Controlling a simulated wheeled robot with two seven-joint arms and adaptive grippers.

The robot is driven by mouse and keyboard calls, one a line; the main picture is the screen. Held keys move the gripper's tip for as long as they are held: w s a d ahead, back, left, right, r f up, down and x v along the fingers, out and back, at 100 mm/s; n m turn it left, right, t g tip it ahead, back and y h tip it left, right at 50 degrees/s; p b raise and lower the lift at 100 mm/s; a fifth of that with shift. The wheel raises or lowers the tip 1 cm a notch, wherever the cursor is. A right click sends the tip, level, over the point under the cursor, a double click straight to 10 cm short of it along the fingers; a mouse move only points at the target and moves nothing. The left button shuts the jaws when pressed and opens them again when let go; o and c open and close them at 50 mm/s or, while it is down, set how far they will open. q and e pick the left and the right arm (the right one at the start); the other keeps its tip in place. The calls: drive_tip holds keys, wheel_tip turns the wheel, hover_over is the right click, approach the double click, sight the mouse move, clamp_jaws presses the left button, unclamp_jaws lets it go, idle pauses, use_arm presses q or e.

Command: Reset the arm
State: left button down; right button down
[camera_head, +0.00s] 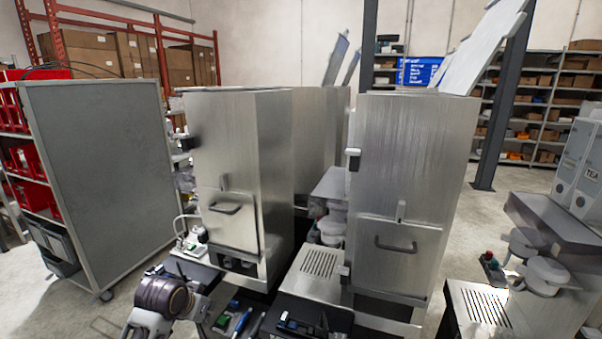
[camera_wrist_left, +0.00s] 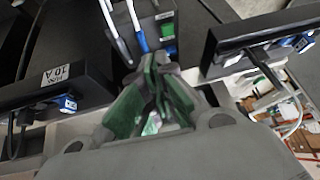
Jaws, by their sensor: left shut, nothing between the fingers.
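My left arm (camera_head: 163,297) comes in at the bottom left of the head view, low in front of the left steel cabinet. Its gripper tip is hard to make out there. In the left wrist view my left gripper (camera_wrist_left: 157,72) is shut, with its green-padded fingers drawn together and nothing held. Beyond the fingertips lie white-and-blue pen-like tools (camera_wrist_left: 130,35) and a small green block (camera_wrist_left: 168,29) on a dark surface. The fingers look apart from these, but the gap is hard to judge. My right gripper is not in view.
Two tall steel cabinets, left (camera_head: 237,150) and right (camera_head: 410,170), stand close ahead. A grey rack (camera_head: 100,160) is at left. In the left wrist view, black housings (camera_wrist_left: 65,90) and (camera_wrist_left: 255,40) with blue connectors flank the gripper. Open floor lies behind, at right.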

use_arm(q)
drive_tip(key=s+d+f+g, duration=0.1)
drive_tip(key=s+f, duration=0.2)
drive_tip(key=s, duration=0.5)
drive_tip(key=s+d+f+n+g, duration=0.15)
drive_tip(key=s+f, duration=0.25)
drive_tip(key=s, duration=0.4)
drive_tip(key=s+d+f+m+g, duration=0.1)
drive_tip(key=s+f, duration=0.2)
drive_tip(key=s, duration=0.6)
wheel_tip(320, 180, down, 34)
drive_tip(key=s, duration=0.2)
drive_tip(key=s+a+f+g, duration=0.1)
drive_tip(key=s+a+f, duration=0.1)
drive_tip(key=s+f, duration=0.7)
drive_tip(key=s+a+f+g, duration=0.1)
drive_tip(key=s+f, duration=0.9)
drive_tip(key=s, duration=0.3)
drive_tip(key=shift+s+a+y, duration=0.15)
drive_tip(key=shift+a+y, duration=0.2)
drive_tip(key=shift+y, duration=0.05)
drive_tip(key=shift+f, duration=0.1)
